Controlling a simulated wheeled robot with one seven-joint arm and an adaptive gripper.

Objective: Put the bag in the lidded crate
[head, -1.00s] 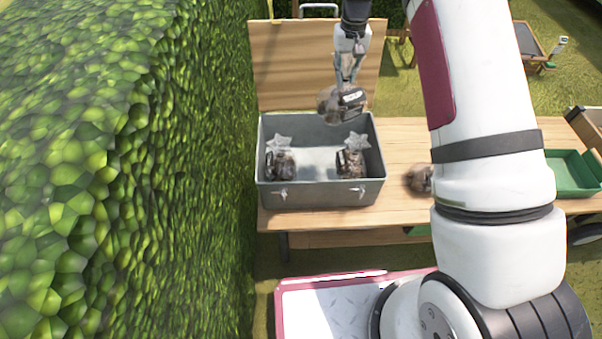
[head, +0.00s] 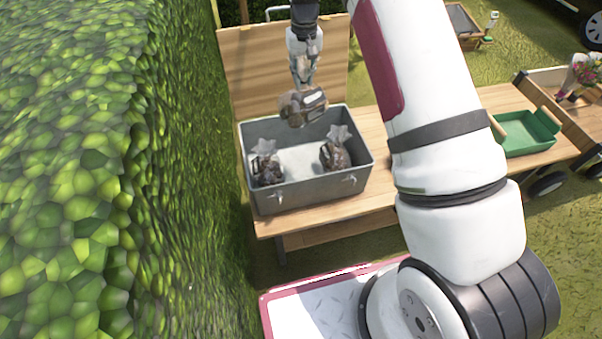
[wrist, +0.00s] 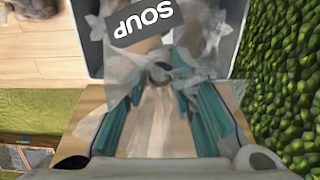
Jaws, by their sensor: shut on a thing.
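My gripper (head: 306,72) is shut on the neck of a clear bag (head: 303,106) with brown contents and a dark label. In the wrist view the bag's label reads SOUP (wrist: 146,22), and the teal fingers stand on both sides of the gathered plastic. The bag hangs over the back part of the grey crate (head: 310,194), whose wooden lid (head: 240,75) stands open behind it. Two similar bags sit inside the crate, one at the left (head: 267,170) and one at the right (head: 335,155). The held bag's height above the crate floor is hard to tell.
The crate stands on a wooden table (head: 385,190). A green tray (head: 525,133) lies at the right, beside a wooden cart with flowers (head: 580,80). A hedge (head: 100,180) rises close on the left. In the wrist view, another brown bag (wrist: 35,8) lies outside the crate.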

